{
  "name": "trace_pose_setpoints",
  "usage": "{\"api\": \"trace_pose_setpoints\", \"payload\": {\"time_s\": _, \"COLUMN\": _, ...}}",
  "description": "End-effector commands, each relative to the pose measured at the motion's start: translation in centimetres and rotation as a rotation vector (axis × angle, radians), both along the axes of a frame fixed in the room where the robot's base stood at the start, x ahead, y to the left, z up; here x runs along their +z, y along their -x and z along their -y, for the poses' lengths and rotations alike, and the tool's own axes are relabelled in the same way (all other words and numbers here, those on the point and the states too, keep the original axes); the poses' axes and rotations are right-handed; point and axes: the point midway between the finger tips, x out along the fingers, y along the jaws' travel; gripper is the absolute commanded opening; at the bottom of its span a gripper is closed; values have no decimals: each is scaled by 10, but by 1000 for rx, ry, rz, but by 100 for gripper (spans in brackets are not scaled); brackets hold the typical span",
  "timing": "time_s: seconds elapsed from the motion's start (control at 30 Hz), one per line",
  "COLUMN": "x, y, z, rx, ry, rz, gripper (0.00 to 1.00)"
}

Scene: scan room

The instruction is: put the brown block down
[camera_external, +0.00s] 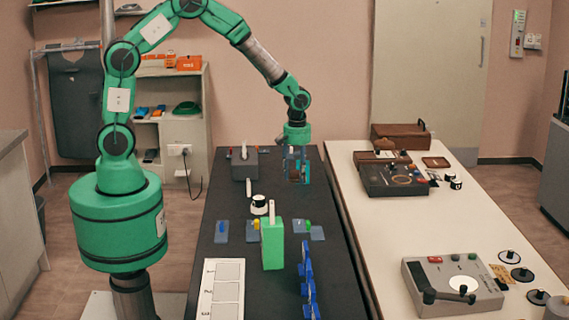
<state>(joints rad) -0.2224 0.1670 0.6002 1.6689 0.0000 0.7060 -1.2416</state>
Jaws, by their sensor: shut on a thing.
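My gripper (296,168) points down over the far right part of the black table (240,282). It is shut on the brown block (293,173), a small dark brown shape showing between its fingers. The block's lower end is close to the table top. I cannot tell whether it touches the table.
A green box (272,245) stands mid-table, with a blue rack (308,285) to its right and a white numbered card (224,290) at front left. A grey device (244,168) sits left of my gripper. A white table (370,225) with equipment stands at right.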

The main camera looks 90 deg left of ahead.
Motion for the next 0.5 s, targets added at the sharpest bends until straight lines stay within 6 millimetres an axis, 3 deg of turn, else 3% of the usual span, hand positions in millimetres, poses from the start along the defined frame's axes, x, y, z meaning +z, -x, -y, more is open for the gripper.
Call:
{"api": "trace_pose_setpoints", "payload": {"time_s": 0.17, "x": 20, "y": -1, "z": 0, "rx": 0, "ry": -1, "rz": 3, "gripper": 20}}
{"api": "trace_pose_setpoints", "payload": {"time_s": 0.27, "x": 42, "y": -2, "z": 0, "rx": 0, "ry": -1, "rz": 5, "gripper": 20}}
{"api": "trace_pose_setpoints", "payload": {"time_s": 0.5, "x": 112, "y": -2, "z": 0, "rx": 0, "ry": -1, "rz": 6, "gripper": 20}}
